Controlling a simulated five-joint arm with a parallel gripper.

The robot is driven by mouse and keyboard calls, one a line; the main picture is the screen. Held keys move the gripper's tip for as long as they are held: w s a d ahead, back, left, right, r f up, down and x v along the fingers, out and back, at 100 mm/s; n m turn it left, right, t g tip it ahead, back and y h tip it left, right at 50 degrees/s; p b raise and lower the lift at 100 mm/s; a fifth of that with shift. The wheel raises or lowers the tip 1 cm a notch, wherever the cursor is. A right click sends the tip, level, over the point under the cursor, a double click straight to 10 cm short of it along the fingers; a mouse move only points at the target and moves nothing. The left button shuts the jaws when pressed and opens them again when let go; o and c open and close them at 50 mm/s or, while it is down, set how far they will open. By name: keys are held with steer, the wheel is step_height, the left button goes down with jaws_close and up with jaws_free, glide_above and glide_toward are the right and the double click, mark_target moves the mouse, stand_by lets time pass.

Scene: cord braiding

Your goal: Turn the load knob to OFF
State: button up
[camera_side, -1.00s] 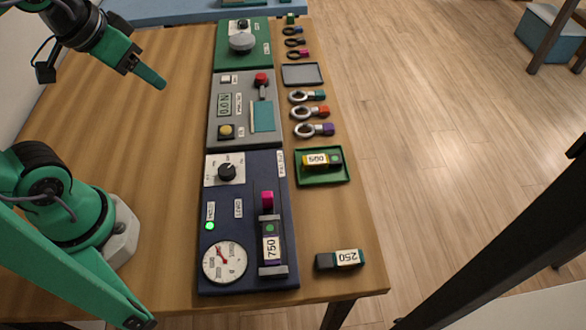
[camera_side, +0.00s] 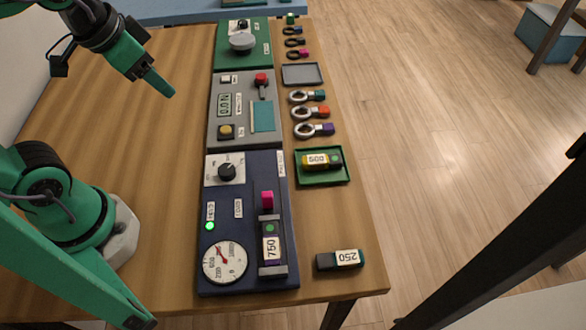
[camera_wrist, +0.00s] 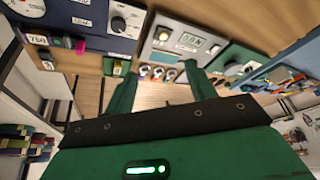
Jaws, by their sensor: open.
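The load knob (camera_side: 227,172) is a black round knob on a white plate at the top left of the dark blue panel (camera_side: 222,197). What looks like the same knob (camera_wrist: 118,24) shows near the top of the wrist view. Its plate lettering is too small to read. My gripper (camera_side: 166,90) is above the wooden table, left of the grey panel, well apart from the knob. In the wrist view my gripper (camera_wrist: 162,88) has its two green fingers spread with nothing between them.
The blue panel also carries a lit green lamp (camera_side: 210,226), a round gauge (camera_side: 225,263) and a 750 block (camera_side: 271,247). A grey panel (camera_side: 238,135) and a green panel (camera_side: 258,57) stand beyond it. The table left of the panels is clear.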

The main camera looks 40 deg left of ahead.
steer(key=w+d+f+m+g, duration=0.25)
steer(key=d+f+m, duration=0.2)
steer(key=m, duration=0.25)
steer(key=m+g, duration=0.3)
steer(key=m, duration=0.4)
glide_above(227, 169)
steer(key=shift+t, duration=0.25)
step_height(227, 169, down, 8)
steer(key=shift+f, duration=0.1)
steer(key=shift+f, duration=0.1)
steer(key=shift+f, duration=3.8)
steer(key=c, duration=1)
